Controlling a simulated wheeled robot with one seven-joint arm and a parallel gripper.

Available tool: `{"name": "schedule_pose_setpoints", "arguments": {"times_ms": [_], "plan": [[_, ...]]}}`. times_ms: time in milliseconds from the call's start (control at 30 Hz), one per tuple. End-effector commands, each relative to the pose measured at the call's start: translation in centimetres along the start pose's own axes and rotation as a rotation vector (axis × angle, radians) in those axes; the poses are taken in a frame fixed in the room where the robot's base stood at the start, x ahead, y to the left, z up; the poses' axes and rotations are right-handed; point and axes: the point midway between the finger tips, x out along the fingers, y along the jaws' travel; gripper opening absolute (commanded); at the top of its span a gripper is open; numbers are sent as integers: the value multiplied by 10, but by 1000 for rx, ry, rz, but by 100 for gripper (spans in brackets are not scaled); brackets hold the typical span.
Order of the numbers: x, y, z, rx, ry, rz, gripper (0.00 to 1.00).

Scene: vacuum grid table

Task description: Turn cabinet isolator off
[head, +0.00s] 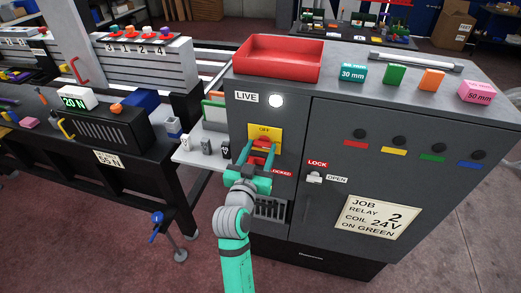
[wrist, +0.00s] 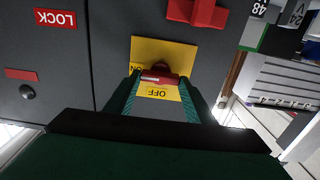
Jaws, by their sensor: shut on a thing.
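The cabinet isolator has a yellow plate (head: 266,131) marked OFF at its top, on the grey cabinet's front. Its red handle (head: 262,146) sits low on the plate, between my gripper's fingers. In the wrist view, turned upside down, the red handle (wrist: 160,74) shows a pale mark toward the left. The yellow plate (wrist: 165,50) has OFF on the near side and a partly hidden ON at the left. My gripper (head: 260,155) is shut on the handle, with a finger on each side; it also shows in the wrist view (wrist: 158,84). Exactly where the handle points is unclear.
A white lamp (head: 276,101) glows beside the LIVE label. A LOCKED label (head: 281,173) is just below right of my gripper. A small lock switch (head: 314,178) is on the cabinet door. A red tray (head: 278,58) and several small blocks stand on the cabinet top.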

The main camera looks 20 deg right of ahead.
Motion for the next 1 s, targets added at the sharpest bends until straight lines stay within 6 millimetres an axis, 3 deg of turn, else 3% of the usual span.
{"name": "schedule_pose_setpoints", "arguments": {"times_ms": [367,1000], "plan": [[1,0,0,-148,1,1,26],[0,-2,2,-741,-1,1,26]]}}
